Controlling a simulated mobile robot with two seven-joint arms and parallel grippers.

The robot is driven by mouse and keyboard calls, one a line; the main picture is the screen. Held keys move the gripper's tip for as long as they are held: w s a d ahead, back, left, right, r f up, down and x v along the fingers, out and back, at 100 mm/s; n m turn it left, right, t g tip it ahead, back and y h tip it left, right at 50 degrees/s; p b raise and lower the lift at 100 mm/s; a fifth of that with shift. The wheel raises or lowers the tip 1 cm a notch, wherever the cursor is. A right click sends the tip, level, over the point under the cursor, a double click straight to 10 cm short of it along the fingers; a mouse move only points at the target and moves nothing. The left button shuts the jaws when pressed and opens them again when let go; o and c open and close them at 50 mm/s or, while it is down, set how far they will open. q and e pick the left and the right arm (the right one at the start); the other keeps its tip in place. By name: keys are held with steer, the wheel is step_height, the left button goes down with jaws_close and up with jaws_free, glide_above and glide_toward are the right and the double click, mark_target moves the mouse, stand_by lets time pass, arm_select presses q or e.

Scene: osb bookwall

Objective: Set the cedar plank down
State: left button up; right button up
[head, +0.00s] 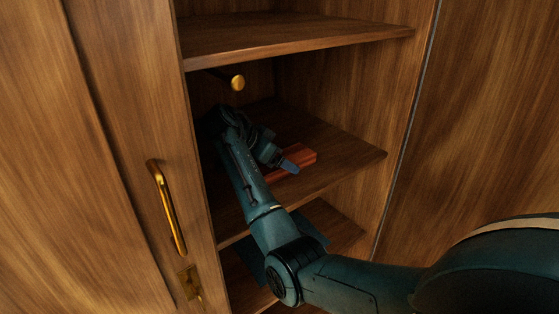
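The cedar plank (302,155) is a reddish block at the middle shelf (340,152) of an open wooden cabinet. It lies on the shelf or just above it; I cannot tell which. My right arm reaches in from the lower right, and my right gripper (287,165) is at the plank. One bluish fingertip shows against the plank's near side. The other finger and the plank's left part are hidden, so I cannot tell whether the gripper grasps it. My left gripper is out of view.
An upper shelf (290,36) lies above the arm and a lower shelf (342,231) below. A brass knob (237,83) sticks out near the left cabinet edge. A door with a brass handle (166,206) stands left. The middle shelf's right part is clear.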

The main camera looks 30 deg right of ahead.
steer(key=b+v, duration=0.1)
steer(key=v, duration=0.5)
steer(key=shift+a+r, duration=0.1)
steer(key=shift+a, duration=0.15)
steer(key=shift+s, duration=0.1)
